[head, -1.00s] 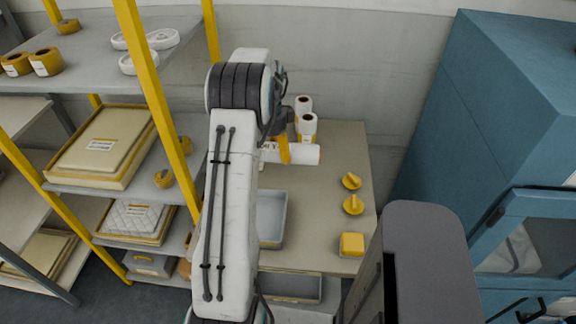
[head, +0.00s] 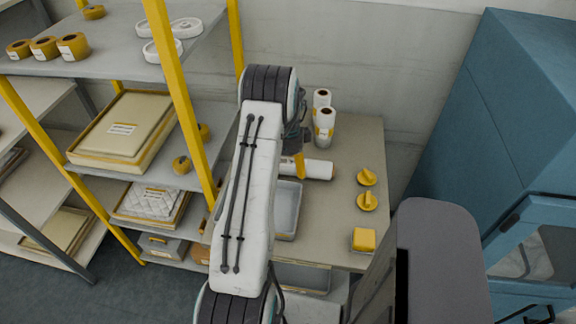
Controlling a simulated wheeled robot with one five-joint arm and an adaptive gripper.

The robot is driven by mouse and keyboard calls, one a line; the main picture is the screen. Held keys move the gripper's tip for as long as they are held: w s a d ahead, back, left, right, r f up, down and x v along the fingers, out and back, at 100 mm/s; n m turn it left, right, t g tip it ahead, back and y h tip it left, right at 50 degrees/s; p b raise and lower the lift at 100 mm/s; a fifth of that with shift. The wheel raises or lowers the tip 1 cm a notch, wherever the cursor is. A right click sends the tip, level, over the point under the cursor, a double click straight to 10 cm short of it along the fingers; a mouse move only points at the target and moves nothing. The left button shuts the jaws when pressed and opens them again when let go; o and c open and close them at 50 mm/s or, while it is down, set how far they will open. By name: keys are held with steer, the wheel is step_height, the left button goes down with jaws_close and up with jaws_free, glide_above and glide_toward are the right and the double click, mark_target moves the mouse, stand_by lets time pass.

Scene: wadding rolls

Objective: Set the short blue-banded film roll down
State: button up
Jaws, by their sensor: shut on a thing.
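A white film roll (head: 317,169) lies horizontally in my gripper (head: 300,166), over the back part of the table (head: 345,215). My gripper's yellow finger crosses the roll, and the roll's right end sticks out. My arm hides its left part, and no blue band shows. I cannot tell whether the roll touches the tabletop or is held just above it.
Two white rolls, a front one (head: 325,128) and a back one (head: 321,99), stand upright behind the held roll. A grey tray (head: 290,212) is partly behind my arm. Yellow knobbed pieces (head: 367,178) and a yellow block (head: 364,240) sit at right. A shelf rack (head: 180,100) stands left, a blue cabinet (head: 500,110) right.

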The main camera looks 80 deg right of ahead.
mark_target(288, 162)
stand_by(0.3)
steer(key=o, duration=1.2)
steer(key=r+b, duration=0.2)
steer(key=r, duration=1)
steer(key=shift+d, duration=0.2)
